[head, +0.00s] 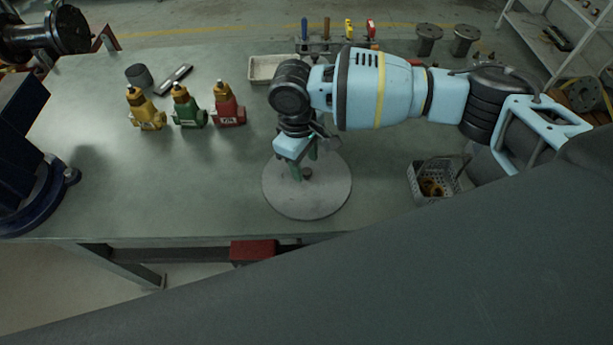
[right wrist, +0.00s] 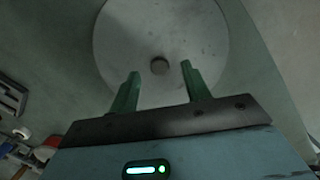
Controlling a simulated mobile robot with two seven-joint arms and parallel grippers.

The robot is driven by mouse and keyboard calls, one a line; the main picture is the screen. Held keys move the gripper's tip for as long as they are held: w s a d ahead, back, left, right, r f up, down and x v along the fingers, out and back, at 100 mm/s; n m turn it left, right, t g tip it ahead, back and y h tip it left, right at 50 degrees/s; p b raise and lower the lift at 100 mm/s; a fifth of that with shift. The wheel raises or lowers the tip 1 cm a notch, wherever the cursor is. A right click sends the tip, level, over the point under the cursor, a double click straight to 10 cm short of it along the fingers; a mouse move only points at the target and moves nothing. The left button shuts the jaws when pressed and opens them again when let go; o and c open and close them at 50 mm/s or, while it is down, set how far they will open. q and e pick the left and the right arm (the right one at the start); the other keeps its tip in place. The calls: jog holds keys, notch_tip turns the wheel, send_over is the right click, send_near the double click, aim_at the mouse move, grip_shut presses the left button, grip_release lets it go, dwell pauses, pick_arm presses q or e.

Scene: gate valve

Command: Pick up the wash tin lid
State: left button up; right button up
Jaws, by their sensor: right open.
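The wash tin lid (head: 325,198) is a round grey disc with a small dark knob (head: 307,174) at its middle. It lies at the front of the workbench in the head view. In the right wrist view the lid (right wrist: 200,35) fills the upper middle, with its knob (right wrist: 160,66) near the centre. My right gripper (head: 305,165) is over the lid, pointing down, with its green fingers close to the knob. In the right wrist view the right gripper (right wrist: 158,82) is open, and the knob shows between and just beyond the fingertips. Whether the fingers touch the lid cannot be told. My left gripper is not in view.
A grey basket (head: 422,187) with brass-coloured parts is right of the lid. A light tray (head: 262,69) lies behind. A blue vise-like block (head: 25,170) is at the left.

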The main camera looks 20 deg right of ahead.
jog(key=shift+s+d+f, duration=0.1)
jog(key=shift+f, duration=1.1)
grip_shut()
jog(key=shift+r, duration=0.1)
jog(key=shift+r, duration=0.55)
notch_tip(320, 180, up, 2)
jog(key=shift+r, duration=0.15)
jog(key=s+a+r, duration=0.1)
jog(key=s+a, duration=1)
jog(key=shift+a+r+p, duration=0.25)
jog(key=shift+a+p, duration=0.15)
jog(key=shift+p, duration=0.05)
jog(key=shift+w+d, duration=0.1)
